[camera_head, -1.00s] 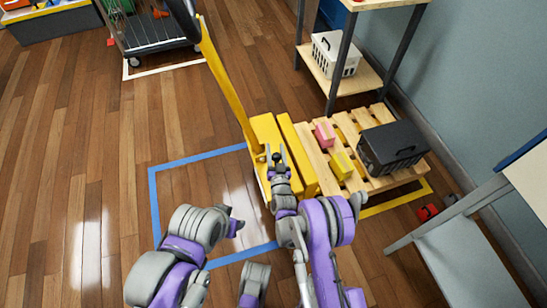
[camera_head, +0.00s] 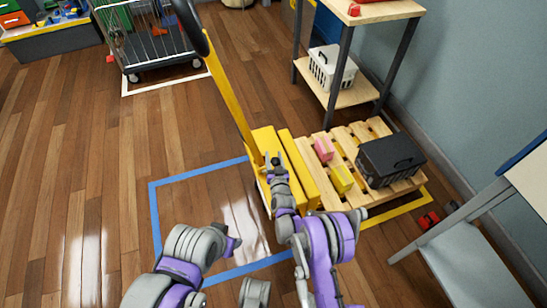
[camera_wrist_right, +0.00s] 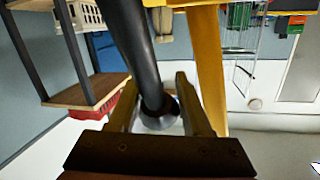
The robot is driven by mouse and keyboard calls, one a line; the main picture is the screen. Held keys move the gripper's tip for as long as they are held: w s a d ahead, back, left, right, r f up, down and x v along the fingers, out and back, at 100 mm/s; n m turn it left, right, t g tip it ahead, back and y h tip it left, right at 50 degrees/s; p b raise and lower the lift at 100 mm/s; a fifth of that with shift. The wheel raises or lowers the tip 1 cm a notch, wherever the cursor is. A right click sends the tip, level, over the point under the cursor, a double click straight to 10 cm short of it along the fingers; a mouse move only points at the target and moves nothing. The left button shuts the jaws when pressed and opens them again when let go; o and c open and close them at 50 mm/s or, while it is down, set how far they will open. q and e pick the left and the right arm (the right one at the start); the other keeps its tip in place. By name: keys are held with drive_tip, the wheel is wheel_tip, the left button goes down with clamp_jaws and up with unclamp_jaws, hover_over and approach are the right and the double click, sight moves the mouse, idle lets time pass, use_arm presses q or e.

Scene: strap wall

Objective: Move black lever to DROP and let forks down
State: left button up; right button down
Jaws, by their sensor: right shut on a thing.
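The yellow pallet truck stands in the middle of the head view, with its long yellow handle (camera_head: 232,95) leaning up and left to a dark grip end. Its yellow body (camera_head: 264,143) is beside the wooden pallet (camera_head: 377,130); the forks are hidden under the pallet. My right gripper (camera_head: 275,163) is at the foot of the handle, shut on the black lever. In the right wrist view the black lever (camera_wrist_right: 130,45) runs down between the fingers. No DROP mark is readable. My left gripper (camera_head: 232,243) is near the blue floor outline; its jaws are unclear.
The pallet carries a black case (camera_head: 390,160), a pink block (camera_head: 324,149) and a yellow block (camera_head: 341,178). A shelf (camera_head: 340,100) with a white basket (camera_head: 331,68) stands behind. A grey table (camera_head: 470,265) is at right. Open wooden floor lies left.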

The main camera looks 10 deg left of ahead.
drive_tip(key=shift+d+f, duration=0.2)
drive_tip(key=shift+d, duration=0.05)
drive_tip(key=shift+c, duration=1.8)
unclamp_jaws()
drive_tip(key=shift+w, duration=0.1)
drive_tip(key=shift+r, duration=0.1)
drive_tip(key=shift+a, duration=0.1)
drive_tip(key=shift+s, duration=0.25)
drive_tip(key=p+v, duration=0.1)
drive_tip(key=v, duration=0.9)
drive_tip(key=shift+s+p, duration=0.2)
drive_tip(key=shift+p, duration=0.2)
